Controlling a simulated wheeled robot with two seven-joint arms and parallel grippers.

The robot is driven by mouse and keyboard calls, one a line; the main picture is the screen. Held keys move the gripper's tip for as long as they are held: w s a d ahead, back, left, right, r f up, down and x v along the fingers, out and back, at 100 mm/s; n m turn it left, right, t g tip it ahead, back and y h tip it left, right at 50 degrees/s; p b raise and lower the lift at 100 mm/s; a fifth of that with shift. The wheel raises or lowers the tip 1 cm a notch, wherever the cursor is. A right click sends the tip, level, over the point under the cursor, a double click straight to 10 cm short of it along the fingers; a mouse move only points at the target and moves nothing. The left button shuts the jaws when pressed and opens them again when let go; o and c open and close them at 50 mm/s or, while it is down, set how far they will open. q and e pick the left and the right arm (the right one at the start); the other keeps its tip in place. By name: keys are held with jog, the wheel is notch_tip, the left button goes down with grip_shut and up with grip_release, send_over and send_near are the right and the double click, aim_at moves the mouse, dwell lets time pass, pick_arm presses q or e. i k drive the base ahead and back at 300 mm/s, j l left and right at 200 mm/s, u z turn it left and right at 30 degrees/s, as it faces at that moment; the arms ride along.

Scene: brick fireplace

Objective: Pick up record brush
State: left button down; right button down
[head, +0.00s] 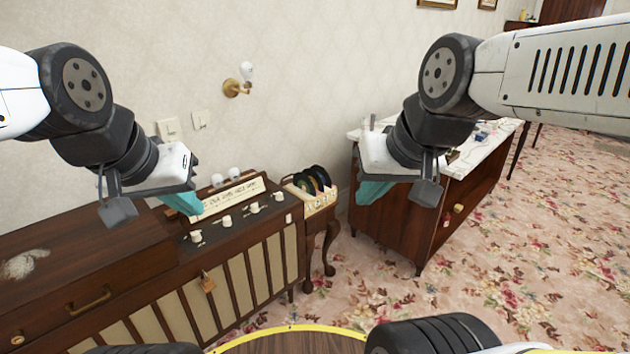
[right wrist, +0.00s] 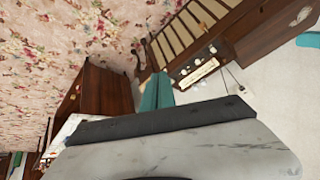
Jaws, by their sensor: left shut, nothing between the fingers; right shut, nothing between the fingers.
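I cannot make out a record brush for certain in either view. My left gripper (head: 187,204) is shut and empty, its teal fingers hanging in front of the wooden radio cabinet (head: 245,228). My right gripper (head: 370,192) is shut and empty, in front of the marble-topped cabinet (head: 485,139). Its teal fingers (right wrist: 157,92) also show in the right wrist view, touching nothing. Small items lie on the marble top, partly hidden by my right arm and too small to tell. A whitish, fuzzy patch (head: 24,263) lies on the radio cabinet's wooden top at the left.
A small stand (head: 312,203) with several upright records (head: 312,180) stands between the two cabinets. A wall lamp (head: 240,80) and switches are on the wall behind. The flowered carpet (head: 360,290) is clear between the cabinets and my base.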

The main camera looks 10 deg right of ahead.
aim_at(282, 183)
jog(key=i+u, duration=0.1)
jog(key=u, duration=0.35)
jog(key=i+l+u, duration=0.1)
jog(key=u, duration=0.3)
jog(key=i+l+u, duration=0.15)
jog(key=l, duration=0.15)
jog(key=i+l+u, duration=0.2)
jog(key=l, duration=0.15)
jog(key=i+l+u, duration=0.15)
jog(key=l, duration=0.2)
jog(key=l+u, duration=0.15)
jog(key=l, duration=0.2)
jog(key=i+l+u, duration=0.2)
jog(key=l, duration=0.2)
jog(key=i+l, duration=0.1)
jog(key=l, duration=0.45)
jog(key=i+l, duration=0.1)
jog(key=l, duration=0.5)
jog(key=i+l, duration=0.1)
jog(key=l, duration=0.45)
